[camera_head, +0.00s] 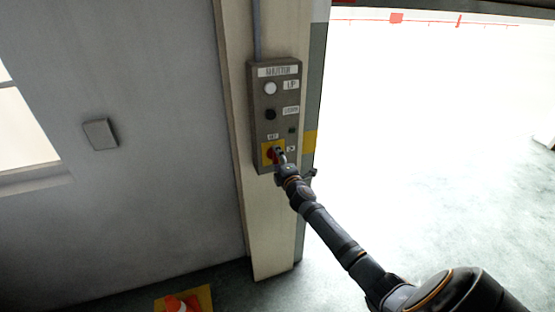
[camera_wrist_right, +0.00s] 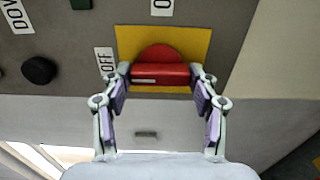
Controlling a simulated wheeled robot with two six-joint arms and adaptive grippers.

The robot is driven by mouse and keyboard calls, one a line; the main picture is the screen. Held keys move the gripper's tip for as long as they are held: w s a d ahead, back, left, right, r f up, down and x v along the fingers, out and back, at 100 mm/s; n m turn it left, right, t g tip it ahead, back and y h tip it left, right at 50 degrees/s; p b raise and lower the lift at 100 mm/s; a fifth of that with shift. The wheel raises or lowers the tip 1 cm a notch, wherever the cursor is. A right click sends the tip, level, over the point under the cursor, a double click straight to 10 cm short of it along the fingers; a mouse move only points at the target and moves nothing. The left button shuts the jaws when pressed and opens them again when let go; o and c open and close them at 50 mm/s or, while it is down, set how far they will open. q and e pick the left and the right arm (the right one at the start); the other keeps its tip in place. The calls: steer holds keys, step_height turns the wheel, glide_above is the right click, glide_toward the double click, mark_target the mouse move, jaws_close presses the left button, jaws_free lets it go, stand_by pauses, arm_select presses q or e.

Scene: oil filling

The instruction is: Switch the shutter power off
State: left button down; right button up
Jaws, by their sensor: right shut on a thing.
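The shutter control box (camera_head: 285,104) is a grey panel on the pillar, with a white UP button (camera_head: 270,88) above a black DOWN button (camera_head: 270,115). At its lower end a red rotary power switch (camera_wrist_right: 160,68) sits on a yellow square plate (camera_wrist_right: 195,42). My right gripper (camera_wrist_right: 160,76) is shut on the red switch handle, one finger on each side. An OFF label (camera_wrist_right: 105,60) lies left of the switch in the right wrist view. In the head view my right gripper (camera_head: 279,157) covers much of the switch. My left gripper is not in view.
The pillar (camera_head: 270,230) carries the box, with a plain wall and a small wall plate (camera_head: 100,134) to its left. The bright shutter opening is on the right.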

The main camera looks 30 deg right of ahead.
steer(key=shift+f, duration=0.1)
steer(key=o, duration=1.1)
steer(key=shift+o, duration=0.2)
steer(key=shift+s, duration=0.1)
steer(key=v, duration=1.1)
steer(key=shift+s, duration=0.35)
steer(key=shift+a, duration=0.1)
